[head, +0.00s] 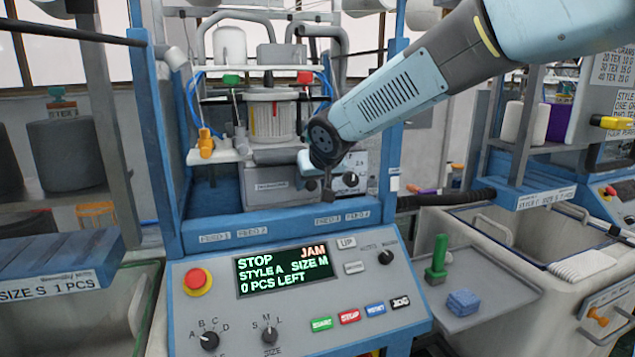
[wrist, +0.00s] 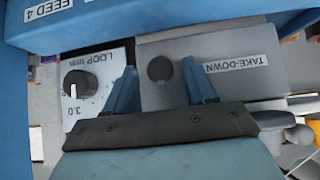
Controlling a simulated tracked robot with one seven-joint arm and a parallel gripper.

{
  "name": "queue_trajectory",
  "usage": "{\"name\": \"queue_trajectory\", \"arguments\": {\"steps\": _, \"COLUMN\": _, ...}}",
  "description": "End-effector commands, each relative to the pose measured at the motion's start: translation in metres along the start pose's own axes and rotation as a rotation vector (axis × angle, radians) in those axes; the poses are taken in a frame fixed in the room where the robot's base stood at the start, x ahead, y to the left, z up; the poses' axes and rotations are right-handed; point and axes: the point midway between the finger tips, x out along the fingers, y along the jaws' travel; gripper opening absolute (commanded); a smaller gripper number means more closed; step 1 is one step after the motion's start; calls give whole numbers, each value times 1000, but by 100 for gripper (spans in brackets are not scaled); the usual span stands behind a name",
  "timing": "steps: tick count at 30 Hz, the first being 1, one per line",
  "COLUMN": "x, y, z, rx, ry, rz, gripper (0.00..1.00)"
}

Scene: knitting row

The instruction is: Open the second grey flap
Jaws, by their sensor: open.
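A grey flap with a TAKE-DOWN label (wrist: 232,82) fills the upper middle of the wrist view, upside down. It carries a dark round knob (wrist: 160,68). In the head view the grey front (head: 268,187) sits low in the machine's middle, its label too small to read surely. I cannot tell which flap counts as second. My gripper (wrist: 163,88) is open, its two blue fingers apart on either side of the knob in the picture. Contact cannot be told. In the head view my gripper (head: 327,188) points down before the flap's right end, partly hidden by my wrist.
A white panel with a LOOP dial (wrist: 76,84) is beside the flap. Blue frame (wrist: 170,25) crosses the view's top. The control panel (head: 290,275) shows STOP and JAM. A grey tray (head: 490,315) with a green piece and blue block is at right.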

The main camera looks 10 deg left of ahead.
Motion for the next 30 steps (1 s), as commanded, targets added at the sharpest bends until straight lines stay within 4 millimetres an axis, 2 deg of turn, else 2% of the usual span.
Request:
{"name": "queue_trajectory", "arguments": {"steps": 9, "x": 2, "y": 0, "z": 0, "rx": 0, "ry": 0, "rz": 0, "gripper": 54}}
{"name": "queue_trajectory", "arguments": {"steps": 26, "x": 2, "y": 2, "z": 0, "rx": 2, "ry": 0, "rz": 2, "gripper": 1}}
{"name": "queue_trajectory", "arguments": {"steps": 30, "x": 2, "y": 2, "z": 0, "rx": 2, "ry": 0, "rz": 2, "gripper": 0}}
